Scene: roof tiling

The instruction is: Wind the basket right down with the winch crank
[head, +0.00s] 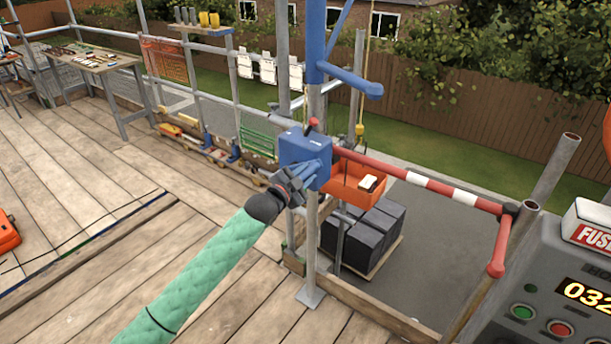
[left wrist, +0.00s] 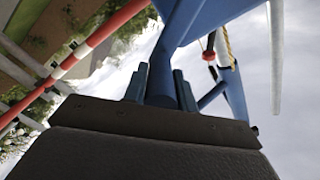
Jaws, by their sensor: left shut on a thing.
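The blue winch box (head: 304,147) is fixed on a grey scaffold post, with a red knob on its top. My left gripper (head: 300,183) is at the near side of the box, shut on the blue crank handle. In the left wrist view the crank (left wrist: 163,80) runs between the two fingers (left wrist: 160,88). The orange basket (head: 357,185) hangs beyond the guard rail, with a pale item in it, above or beside a stack of dark blocks; the gap beneath it is hard to judge. My right gripper is not in view.
A red and white guard rail (head: 425,182) runs right from the winch. Dark blocks (head: 365,238) stand on a pallet below. A grey control box (head: 560,290) is at lower right. A tool table (head: 85,60) stands far left. The wooden deck (head: 100,200) is mostly clear.

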